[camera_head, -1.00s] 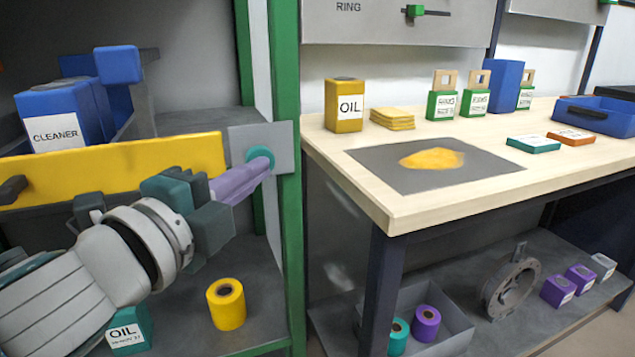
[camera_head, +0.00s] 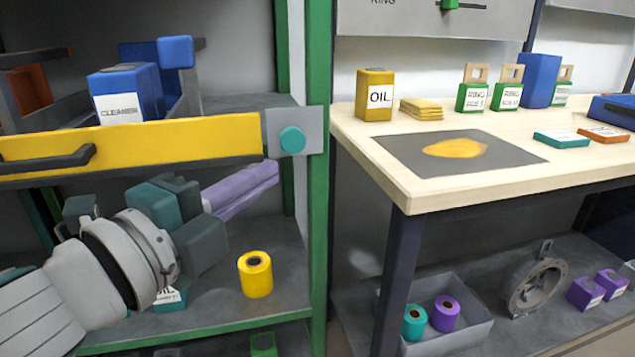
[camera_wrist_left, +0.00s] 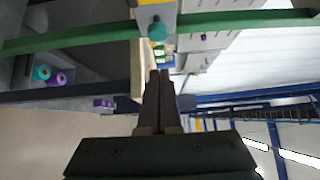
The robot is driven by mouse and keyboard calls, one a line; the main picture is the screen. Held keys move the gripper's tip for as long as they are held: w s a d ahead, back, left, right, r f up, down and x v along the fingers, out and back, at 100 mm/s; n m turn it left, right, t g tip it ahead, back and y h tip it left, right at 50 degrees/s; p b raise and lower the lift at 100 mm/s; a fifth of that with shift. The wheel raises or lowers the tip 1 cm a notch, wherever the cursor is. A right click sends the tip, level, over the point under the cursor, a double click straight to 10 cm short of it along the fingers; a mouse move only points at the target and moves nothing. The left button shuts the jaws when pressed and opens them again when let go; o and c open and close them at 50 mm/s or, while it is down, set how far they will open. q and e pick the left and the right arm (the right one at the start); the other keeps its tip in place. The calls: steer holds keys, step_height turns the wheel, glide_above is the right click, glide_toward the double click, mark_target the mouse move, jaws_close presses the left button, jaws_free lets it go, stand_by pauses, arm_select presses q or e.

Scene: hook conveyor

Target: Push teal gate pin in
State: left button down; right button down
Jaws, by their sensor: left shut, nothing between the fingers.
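The teal gate pin (camera_head: 292,140) is a round knob on a grey plate (camera_head: 310,128) at the green shelf post, by the right end of the yellow gate bar (camera_head: 190,140). It also shows in the left wrist view (camera_wrist_left: 157,30), beyond my fingers. My left gripper (camera_head: 272,172) has purple fingers pressed together with nothing between them. Its tips are below and left of the pin, apart from it. In the left wrist view the shut fingers (camera_wrist_left: 160,75) point toward the pin's side of the scene. My right gripper is not in view.
A blue cleaner can (camera_head: 125,92) stands behind the yellow bar. The wooden worktable (camera_head: 450,185) stands right of the green post (camera_head: 318,230).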

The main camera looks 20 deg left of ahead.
arm_select(q)
steer(key=s, duration=0.4)
steer(key=shift+s+a+f, duration=0.1)
steer(key=shift+s+a, duration=0.2)
steer(key=shift+s, duration=0.05)
steer(key=s+a+r+n+g+y+p, duration=0.4)
steer(key=r+n+p, duration=0.4)
steer(key=n+p, duration=0.4)
steer(key=s+d+r+n+g+h+p, duration=0.1)
steer(key=s+d+r+n+g+p, duration=0.15)
steer(key=s+r+g+p, duration=0.35)
steer(key=s+d+r+n+g+p, duration=0.15)
steer(key=s+n+g+p, duration=0.25)
steer(key=s+p, duration=0.5)
step_height(320, 180, up, 36)
steer(key=p, duration=3.6)
steer(key=shift+w+d+f, duration=0.2)
steer(key=shift+w+f, duration=0.05)
